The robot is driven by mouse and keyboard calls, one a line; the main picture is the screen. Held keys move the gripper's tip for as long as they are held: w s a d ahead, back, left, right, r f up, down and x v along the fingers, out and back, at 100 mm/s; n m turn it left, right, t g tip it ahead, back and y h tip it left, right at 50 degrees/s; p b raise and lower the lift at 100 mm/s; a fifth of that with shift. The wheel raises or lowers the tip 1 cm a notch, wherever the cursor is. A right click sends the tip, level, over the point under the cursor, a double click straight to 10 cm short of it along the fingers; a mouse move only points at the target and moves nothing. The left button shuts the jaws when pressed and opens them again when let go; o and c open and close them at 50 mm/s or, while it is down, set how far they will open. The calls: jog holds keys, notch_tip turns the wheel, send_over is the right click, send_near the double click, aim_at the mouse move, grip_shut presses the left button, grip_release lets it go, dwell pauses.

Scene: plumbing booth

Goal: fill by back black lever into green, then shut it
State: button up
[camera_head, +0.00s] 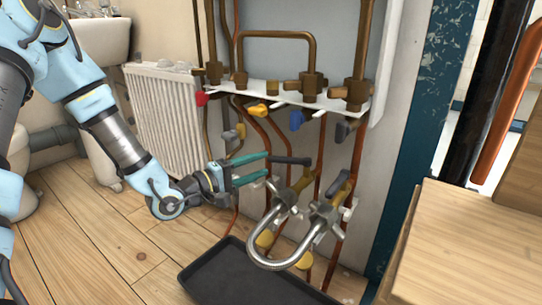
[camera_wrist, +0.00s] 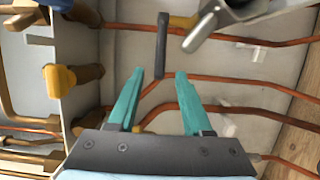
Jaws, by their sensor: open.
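The back black lever (camera_head: 291,160) sticks out level to the left from the rear brass valve (camera_head: 302,181). My gripper (camera_head: 269,163) is open at the left of it, with its teal fingertips close to the lever's free end. In the wrist view the black lever (camera_wrist: 162,42) runs down from the top, and its free end shows in the gap between the open fingertips (camera_wrist: 160,74). I see no contact, but depth is hard to judge. I see no green-marked dial in either view.
A black tray (camera_head: 225,275) lies below. A wooden top (camera_head: 470,250) is at right.

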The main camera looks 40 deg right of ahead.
jog(key=shift+w+a+p, duration=0.15)
jog(key=shift+a+p, duration=0.55)
jog(key=shift+a, duration=2)
